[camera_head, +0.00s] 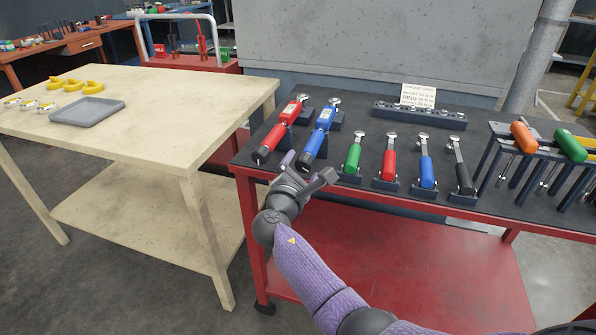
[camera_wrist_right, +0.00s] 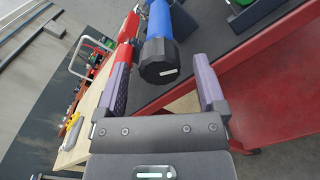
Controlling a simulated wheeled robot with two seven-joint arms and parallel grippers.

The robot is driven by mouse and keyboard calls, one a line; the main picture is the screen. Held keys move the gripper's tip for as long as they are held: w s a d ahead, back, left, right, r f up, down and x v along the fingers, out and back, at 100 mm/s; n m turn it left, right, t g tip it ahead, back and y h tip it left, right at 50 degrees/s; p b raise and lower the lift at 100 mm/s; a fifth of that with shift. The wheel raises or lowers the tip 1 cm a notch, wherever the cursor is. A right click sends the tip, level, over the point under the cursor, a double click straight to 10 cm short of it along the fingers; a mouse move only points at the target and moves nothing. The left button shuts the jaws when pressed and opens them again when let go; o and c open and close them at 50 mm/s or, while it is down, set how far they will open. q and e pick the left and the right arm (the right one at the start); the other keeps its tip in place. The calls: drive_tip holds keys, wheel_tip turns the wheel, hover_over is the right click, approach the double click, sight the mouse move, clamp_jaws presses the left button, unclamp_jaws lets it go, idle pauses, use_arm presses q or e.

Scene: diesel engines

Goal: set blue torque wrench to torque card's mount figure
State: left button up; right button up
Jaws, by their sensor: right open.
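The blue torque wrench (camera_head: 322,130) lies tilted on a dark stand on the red cart, its handle toward the front edge. In the right wrist view, its dark handle end (camera_wrist_right: 160,62) lies between my two fingers, with no clear contact. My right gripper (camera_head: 308,168) is open at the cart's front edge by the handle; it also shows in the wrist view (camera_wrist_right: 162,80). The white torque card (camera_head: 418,95) stands at the back of the cart; its heading and rows with "mount" and "ring" show, but the figures are too small to read surely. My left gripper is out of view.
The red torque wrench (camera_head: 281,130) lies close on the left and is near my finger in the wrist view (camera_wrist_right: 127,42). Several coloured ratchets (camera_head: 388,163) stand to the right. A cream table (camera_head: 150,110) stands to the left with a grey tray (camera_head: 87,112).

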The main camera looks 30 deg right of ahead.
drive_tip(key=shift+w+d, duration=0.45)
drive_tip(key=shift+d, duration=0.05)
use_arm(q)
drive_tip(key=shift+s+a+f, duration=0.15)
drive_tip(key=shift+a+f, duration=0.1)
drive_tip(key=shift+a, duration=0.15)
use_arm(e)
clamp_jaws()
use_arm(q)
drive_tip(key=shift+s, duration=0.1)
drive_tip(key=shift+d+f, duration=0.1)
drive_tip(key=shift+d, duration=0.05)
